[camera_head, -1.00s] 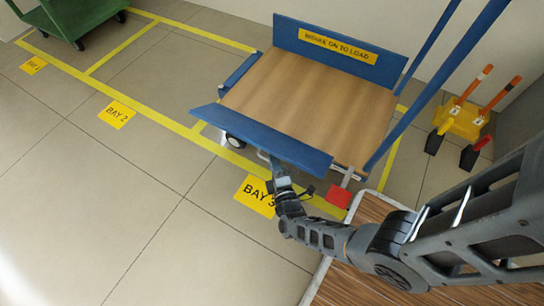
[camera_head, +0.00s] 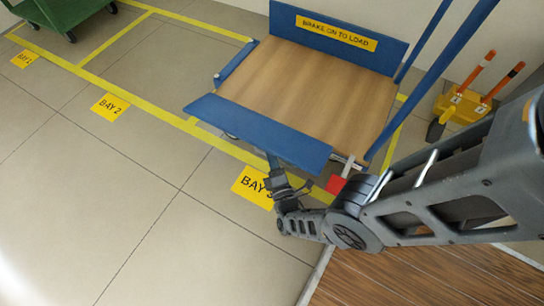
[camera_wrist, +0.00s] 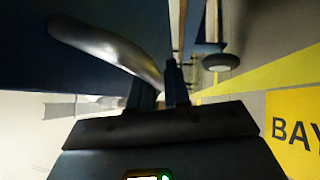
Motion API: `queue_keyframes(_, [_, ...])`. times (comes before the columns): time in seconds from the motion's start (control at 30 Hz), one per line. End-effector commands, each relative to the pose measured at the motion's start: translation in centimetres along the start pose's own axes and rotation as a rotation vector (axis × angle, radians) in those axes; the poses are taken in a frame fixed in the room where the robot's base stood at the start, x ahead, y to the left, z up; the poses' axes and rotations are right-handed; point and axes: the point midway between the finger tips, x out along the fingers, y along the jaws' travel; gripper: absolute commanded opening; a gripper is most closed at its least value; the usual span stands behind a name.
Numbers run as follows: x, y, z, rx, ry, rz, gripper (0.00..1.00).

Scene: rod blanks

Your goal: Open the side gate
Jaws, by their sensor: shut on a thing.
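A flatbed cart with a wooden deck (camera_head: 310,95) stands in bay 3. Its side gate (camera_head: 250,130) is the blue panel along the near side. The gate leans outward from the deck, with its broad face showing. My gripper (camera_head: 274,165) is under the gate's outer edge, near its middle. In the wrist view, a curved metal handle (camera_wrist: 105,45) on the dark blue gate (camera_wrist: 50,65) runs down to my gripper (camera_wrist: 158,92), which is shut on it. The exact contact is dark and partly hidden.
The cart's end board (camera_head: 335,35) reads "BRAKE ON TO LOAD". Blue uprights (camera_head: 430,70) rise at its right. A red pedal (camera_head: 336,184) is close to my arm. A yellow stand (camera_head: 462,108) is at right, a green cart (camera_head: 65,12) far left. Floor in front is clear.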

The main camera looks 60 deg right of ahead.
Motion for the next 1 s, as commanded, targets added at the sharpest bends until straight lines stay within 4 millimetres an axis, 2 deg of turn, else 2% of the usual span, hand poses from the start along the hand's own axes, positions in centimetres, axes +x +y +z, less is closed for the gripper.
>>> queue_keyframes(0.53, [-0.03,0.0,-0.06,-0.004,0.002,0.007,0.0])
queue_keyframes(0.57, [-0.03,0.0,-0.06,-0.004,0.002,0.007,0.2])
queue_keyframes(0.73, [-0.01,0.0,-0.05,-0.004,0.001,0.006,0.36])
queue_keyframes(1.0, [-0.08,0.03,-0.06,-0.004,0.001,0.007,0.36])
